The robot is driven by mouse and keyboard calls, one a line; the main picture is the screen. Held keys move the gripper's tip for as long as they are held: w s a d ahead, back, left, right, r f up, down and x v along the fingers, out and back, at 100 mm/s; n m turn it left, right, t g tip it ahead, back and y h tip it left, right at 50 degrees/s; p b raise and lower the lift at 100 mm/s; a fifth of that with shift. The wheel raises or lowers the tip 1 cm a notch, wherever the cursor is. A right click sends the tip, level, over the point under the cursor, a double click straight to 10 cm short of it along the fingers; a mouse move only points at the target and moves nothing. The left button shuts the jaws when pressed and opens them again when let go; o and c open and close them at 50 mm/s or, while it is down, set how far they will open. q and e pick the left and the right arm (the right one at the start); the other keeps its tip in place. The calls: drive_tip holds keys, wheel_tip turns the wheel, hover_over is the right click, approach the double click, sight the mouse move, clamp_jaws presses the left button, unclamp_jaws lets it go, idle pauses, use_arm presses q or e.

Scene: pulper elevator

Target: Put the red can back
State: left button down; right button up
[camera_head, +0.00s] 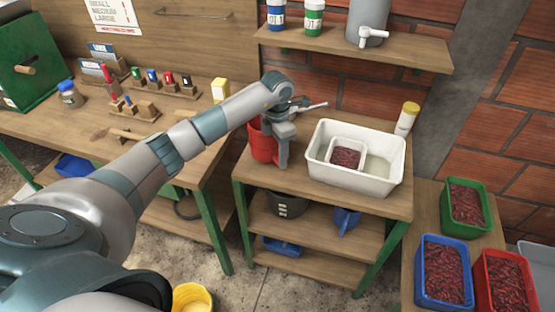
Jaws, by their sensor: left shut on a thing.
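The red can (260,146) is at the left end of the wooden stand's top (300,192), beside the white tub. My left arm reaches across from the left, and its gripper (282,158) points down at the can's right side. The gripper is shut on the can and hides part of its right side. The can looks upright; I cannot tell whether its base touches the stand. My right gripper is not in view.
A white tub (395,176) with a small container of red cherries (346,157) stands close right. Above is a wall shelf (370,48) with jars and a grey vessel. A workbench (60,124) lies left. Crates of cherries (466,204) stand at right.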

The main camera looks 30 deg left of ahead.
sight(277, 159)
use_arm(q)
wheel_tip(277, 159, down, 3)
drive_tip(key=shift+r+p, duration=0.1)
drive_tip(key=shift+p, duration=0.4)
drive_tip(key=shift+f, duration=0.25)
drive_tip(key=shift+f, duration=0.1)
drive_tip(key=c, duration=0.9)
unclamp_jaws()
